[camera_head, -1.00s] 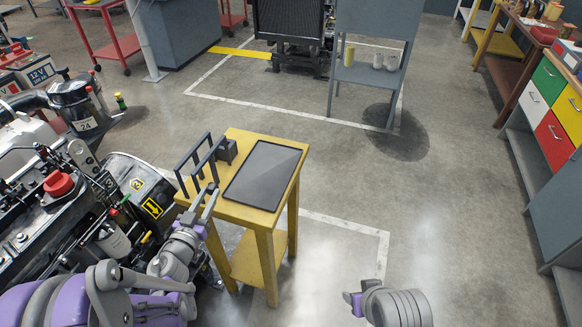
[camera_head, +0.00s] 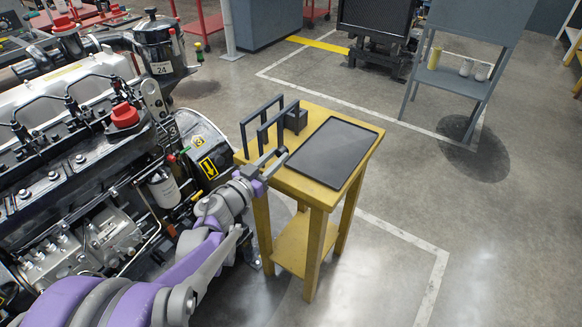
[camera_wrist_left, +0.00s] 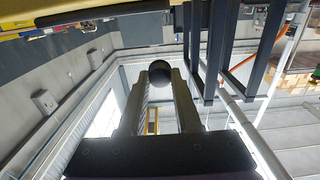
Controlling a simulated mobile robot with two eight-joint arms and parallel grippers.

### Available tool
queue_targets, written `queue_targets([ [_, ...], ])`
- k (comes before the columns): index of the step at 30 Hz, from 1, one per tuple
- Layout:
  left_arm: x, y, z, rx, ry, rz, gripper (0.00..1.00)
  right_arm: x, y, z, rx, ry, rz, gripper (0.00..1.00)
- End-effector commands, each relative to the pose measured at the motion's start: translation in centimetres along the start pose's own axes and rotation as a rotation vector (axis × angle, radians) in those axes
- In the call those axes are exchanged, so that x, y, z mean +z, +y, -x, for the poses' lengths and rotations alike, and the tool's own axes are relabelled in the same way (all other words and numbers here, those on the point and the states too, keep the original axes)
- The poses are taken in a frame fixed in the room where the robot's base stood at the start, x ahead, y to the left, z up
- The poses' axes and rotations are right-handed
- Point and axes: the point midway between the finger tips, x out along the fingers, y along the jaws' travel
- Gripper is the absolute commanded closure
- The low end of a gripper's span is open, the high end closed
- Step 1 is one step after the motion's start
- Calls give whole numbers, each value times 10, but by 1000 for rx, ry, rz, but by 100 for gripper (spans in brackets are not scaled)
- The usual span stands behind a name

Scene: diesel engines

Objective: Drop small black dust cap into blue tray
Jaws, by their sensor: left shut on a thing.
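My left gripper (camera_head: 275,158) is at the near left edge of the yellow table (camera_head: 286,182), close to the black upright frame. In the left wrist view, it is shut on a small round black dust cap (camera_wrist_left: 159,68) between its fingertips. I cannot make out the cap in the head view. No clearly blue tray shows. A flat dark grey rimmed tray or mat (camera_head: 333,152) lies on the table, to the right of my left gripper. My right gripper is out of view.
A black upright frame (camera_head: 262,128) and a small dark block (camera_head: 296,117) stand on the table's left part. The engine (camera_head: 75,150) with a red cap (camera_head: 125,114) fills the left side. Open floor (camera_head: 480,215) lies to the right.

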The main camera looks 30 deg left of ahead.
Motion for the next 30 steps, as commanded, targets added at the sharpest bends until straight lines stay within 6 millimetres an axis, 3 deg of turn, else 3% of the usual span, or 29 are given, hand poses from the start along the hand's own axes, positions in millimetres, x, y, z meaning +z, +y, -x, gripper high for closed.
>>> queue_targets([
  [3,22,0,-1,1,-1,0,100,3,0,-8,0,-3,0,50],
  [10,40,0,0,0,0,0,100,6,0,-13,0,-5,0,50],
  [15,65,0,-1,0,0,0,100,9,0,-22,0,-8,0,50],
  [27,71,0,0,0,0,0,100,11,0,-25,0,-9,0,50],
  [28,71,0,0,0,0,0,66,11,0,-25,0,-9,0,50],
  [30,70,0,0,0,0,0,54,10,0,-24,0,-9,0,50],
])
